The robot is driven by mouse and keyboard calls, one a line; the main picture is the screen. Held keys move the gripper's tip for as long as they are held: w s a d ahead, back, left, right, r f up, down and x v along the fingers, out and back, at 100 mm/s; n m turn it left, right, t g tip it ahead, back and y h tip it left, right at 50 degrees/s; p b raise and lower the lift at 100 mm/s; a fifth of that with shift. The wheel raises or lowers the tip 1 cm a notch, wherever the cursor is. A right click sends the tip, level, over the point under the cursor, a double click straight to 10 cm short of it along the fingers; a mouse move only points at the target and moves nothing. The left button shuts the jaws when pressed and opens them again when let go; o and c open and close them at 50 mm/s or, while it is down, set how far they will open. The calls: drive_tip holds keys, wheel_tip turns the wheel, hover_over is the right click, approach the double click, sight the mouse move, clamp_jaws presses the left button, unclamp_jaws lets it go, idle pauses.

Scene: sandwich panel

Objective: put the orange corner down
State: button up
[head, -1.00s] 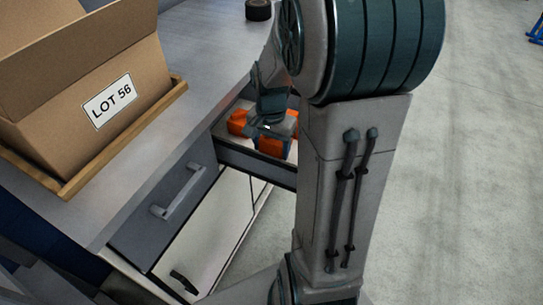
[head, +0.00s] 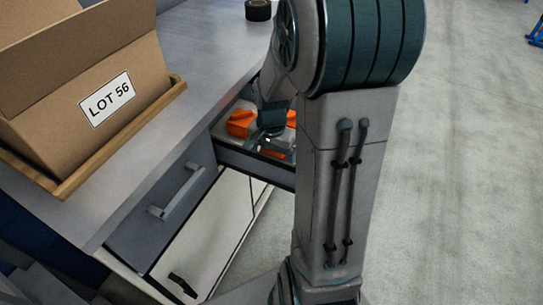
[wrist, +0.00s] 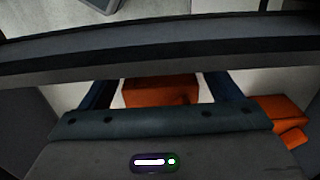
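An orange piece (wrist: 160,90) lies between the two dark blue fingers of my gripper (wrist: 162,90) in the wrist view. Pale gaps show on both sides of it, so the fingers look open and apart from it. In the head view my gripper (head: 273,142) is down inside the open drawer, and its fingertips are mostly hidden by its own body. A second orange piece (head: 240,122) lies in the drawer to the left of my gripper; another orange piece also shows at the right edge of the wrist view (wrist: 280,122). I cannot tell the pieces' full shapes.
The open drawer (head: 240,160) has a dark front wall close to my gripper; its wall also crosses the wrist view (wrist: 160,62). A cardboard box marked LOT 56 (head: 60,90) stands in a wooden tray (head: 120,142) on the grey worktop (head: 190,70). A black round object (head: 258,10) sits behind.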

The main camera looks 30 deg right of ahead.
sight(271, 154)
wheel_tip(271, 154, up, 12)
drive_tip(key=p, duration=0.3)
drive_tip(key=s+a+r+n+t, duration=0.1)
drive_tip(key=s+a+n, duration=0.7)
drive_tip(key=s+n, duration=0.2)
drive_tip(key=shift+s+a+t, duration=0.4)
drive_tip(key=shift+s, duration=0.1)
